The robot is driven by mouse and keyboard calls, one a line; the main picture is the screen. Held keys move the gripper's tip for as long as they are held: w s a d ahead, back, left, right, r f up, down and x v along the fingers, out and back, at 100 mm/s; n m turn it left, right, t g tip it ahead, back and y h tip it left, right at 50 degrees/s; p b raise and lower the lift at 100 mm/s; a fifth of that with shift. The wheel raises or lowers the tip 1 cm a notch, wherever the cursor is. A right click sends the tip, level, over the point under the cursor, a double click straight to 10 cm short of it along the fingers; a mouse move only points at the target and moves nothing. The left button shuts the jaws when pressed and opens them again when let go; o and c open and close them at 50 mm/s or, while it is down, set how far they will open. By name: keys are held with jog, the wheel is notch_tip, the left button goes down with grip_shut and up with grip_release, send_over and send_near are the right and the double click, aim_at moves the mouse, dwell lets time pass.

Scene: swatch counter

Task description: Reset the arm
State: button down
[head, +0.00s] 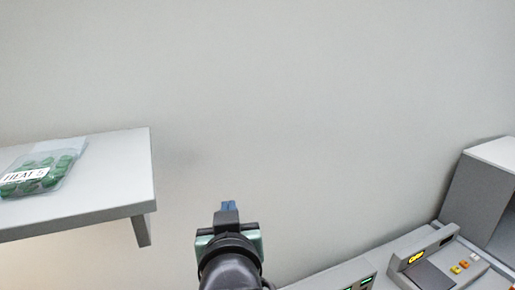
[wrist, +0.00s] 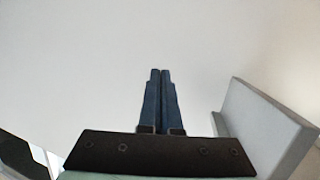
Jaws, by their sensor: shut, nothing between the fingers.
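My gripper (head: 229,205) is at the bottom centre of the head view, raised in front of the pale wall. In the wrist view its two blue fingers (wrist: 160,75) lie side by side, shut, with nothing between them. Much of my arm is below the frame of the head view.
A grey shelf (head: 100,205) juts in at the left, bearing a clear bag of green pieces (head: 40,172) labelled "MEAT 5" or similar. A console (head: 440,268) with buttons and a grey box (head: 482,190) stand lower right. The space before the wall (head: 320,120) is clear.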

jog(key=s+d+r+t, duration=0.1)
jog(key=s+r+t, duration=0.3)
jog(key=r, duration=0.5)
jog(key=s+d+r+m+t+h+b, duration=0.1)
jog(key=s+r+t, duration=0.3)
jog(key=r, duration=0.5)
jog(key=s+d+r+m+t+b, duration=0.1)
jog(key=s+d+r+t, duration=0.1)
jog(key=s+r+t, duration=0.2)
jog(key=s+r, duration=0.3)
jog(key=r, duration=0.2)
jog(key=shift+s+d+r+h, duration=0.25)
jog(key=shift+d+r+h, duration=0.15)
